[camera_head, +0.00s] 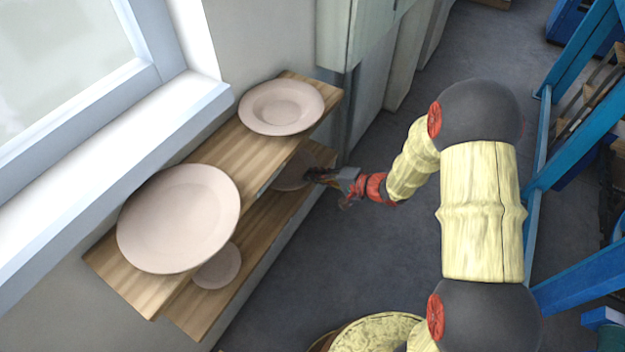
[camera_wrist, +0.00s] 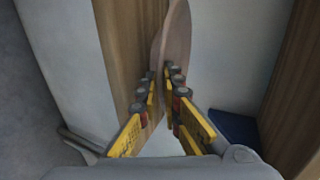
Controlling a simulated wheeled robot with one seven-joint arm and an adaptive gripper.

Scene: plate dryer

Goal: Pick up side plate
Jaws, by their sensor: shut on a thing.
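A pinkish-white side plate (camera_head: 288,181) is on the lower wooden shelf, partly hidden by the upper shelf and my gripper. My gripper (camera_head: 312,175) reaches in from the right at its edge. In the wrist view the plate (camera_wrist: 176,38) shows edge-on between the yellow fingers, and my gripper (camera_wrist: 163,80) is shut on its rim. I cannot tell whether the plate still touches the shelf. Another small plate (camera_head: 217,268) lies on the lower shelf at the left, partly covered by the upper shelf.
The upper shelf (camera_head: 217,149) carries a large plate (camera_head: 180,218) at the left and a deep-rimmed plate (camera_head: 282,107) at the far end, close above my gripper. A window sill (camera_head: 120,150) runs along the wall. Open floor (camera_head: 310,270) lies right of the shelves. A blue rack (camera_head: 570,190) stands far right.

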